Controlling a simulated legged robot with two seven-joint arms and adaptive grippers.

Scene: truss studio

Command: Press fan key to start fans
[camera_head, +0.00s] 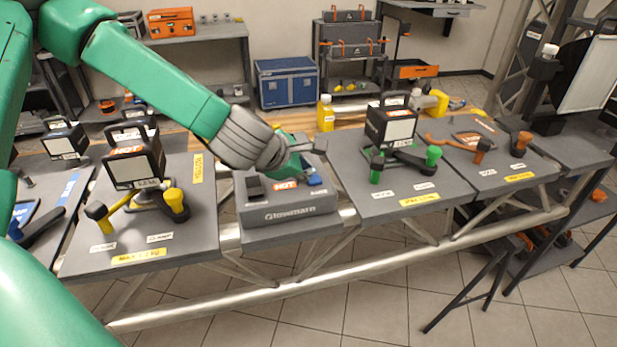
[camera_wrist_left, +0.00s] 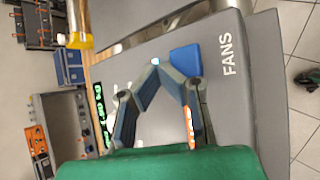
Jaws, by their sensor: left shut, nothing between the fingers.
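A grey control box (camera_head: 290,211) sits on the truss table in the middle of the head view. A blue key (camera_head: 313,179) is at the right of its top. In the left wrist view the blue key (camera_wrist_left: 185,60) lies beside the white word FANS (camera_wrist_left: 228,55). My left gripper (camera_head: 300,165) is over the box, shut and empty. In the left wrist view its fingertips (camera_wrist_left: 165,66) are close to the key's left side. I cannot tell whether they touch it. My right gripper is not in view.
A black key (camera_head: 254,187) and an orange HOT label (camera_head: 284,185) are on the box's top. Stations with a black lamp (camera_head: 134,165) and another lamp (camera_head: 390,125) stand either side. A yellow bottle (camera_head: 326,114) is behind. Green display text (camera_wrist_left: 100,105) shows in the wrist view.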

